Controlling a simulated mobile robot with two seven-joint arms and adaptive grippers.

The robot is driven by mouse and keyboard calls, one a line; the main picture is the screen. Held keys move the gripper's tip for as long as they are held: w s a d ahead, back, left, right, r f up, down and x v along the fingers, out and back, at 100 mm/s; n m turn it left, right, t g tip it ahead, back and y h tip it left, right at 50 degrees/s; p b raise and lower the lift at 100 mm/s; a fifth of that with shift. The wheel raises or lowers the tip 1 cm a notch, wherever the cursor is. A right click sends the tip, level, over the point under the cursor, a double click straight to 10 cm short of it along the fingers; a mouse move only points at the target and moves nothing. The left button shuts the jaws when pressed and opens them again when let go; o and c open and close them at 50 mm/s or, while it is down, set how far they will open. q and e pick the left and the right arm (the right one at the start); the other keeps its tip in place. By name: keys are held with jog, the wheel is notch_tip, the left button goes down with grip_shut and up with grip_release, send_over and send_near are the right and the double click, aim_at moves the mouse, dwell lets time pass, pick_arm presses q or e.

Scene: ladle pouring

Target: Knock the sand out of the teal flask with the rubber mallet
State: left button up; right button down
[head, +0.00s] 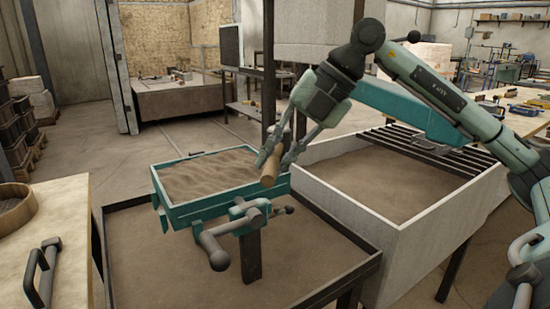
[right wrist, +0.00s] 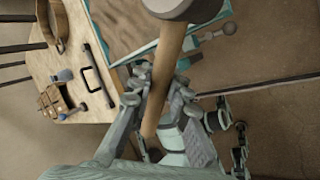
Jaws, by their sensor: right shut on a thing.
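The teal flask (head: 218,211) is a shallow open box filled with sand (head: 208,177). It is held level by a clamp on a post, above a low tray. My right gripper (head: 276,158) is shut on the wooden handle of the mallet (head: 270,170), beside the flask's right end in the head view. In the right wrist view the handle (right wrist: 160,85) runs through the gripper (right wrist: 160,105) up to the grey mallet head (right wrist: 182,8). I cannot make out the head in the head view. My left gripper is not in view.
A dark-rimmed sand tray (head: 330,277) lies under the flask. A pale box (head: 345,230) with sand and a grate stands right of it. A wooden table (head: 78,205) on the left holds a round sieve (head: 15,208) and a black handle (head: 42,270).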

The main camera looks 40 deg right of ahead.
jog(key=shift+r+p, duration=0.2)
jog(key=shift+p, duration=0.25)
dwell(0.6)
dwell(0.4)
dwell(1.1)
